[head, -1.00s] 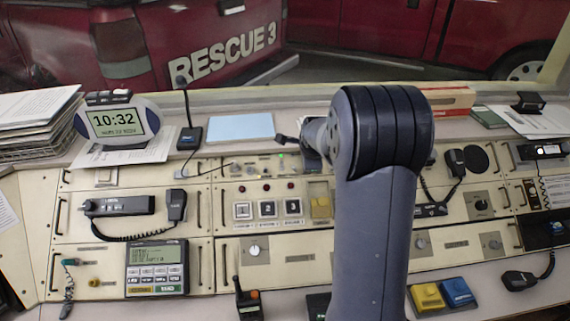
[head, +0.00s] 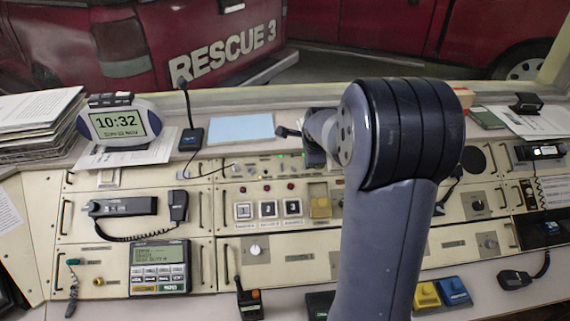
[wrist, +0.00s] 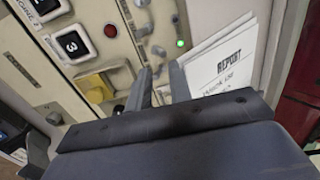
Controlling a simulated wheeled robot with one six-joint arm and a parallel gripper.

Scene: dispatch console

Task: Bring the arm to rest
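My arm (head: 385,240) rises from the bottom of the head view, bends at a thick dark joint (head: 405,135), and reaches away over the console. My gripper (wrist: 161,76) shows in the wrist view as two grey fingers with a gap between them and nothing in the gap. It is over the console panel, near a yellow block (wrist: 96,86) and a sheet headed REPORT (wrist: 222,72). In the head view the gripper's fingers are hard to make out behind the arm.
The console (head: 290,225) carries numbered buttons (head: 268,209), a handset (head: 122,207), a keypad unit (head: 158,267) and a gooseneck microphone (head: 190,137). A clock (head: 118,123) and a paper stack (head: 38,125) stand at the left. Yellow and blue blocks (head: 440,293) lie at the front.

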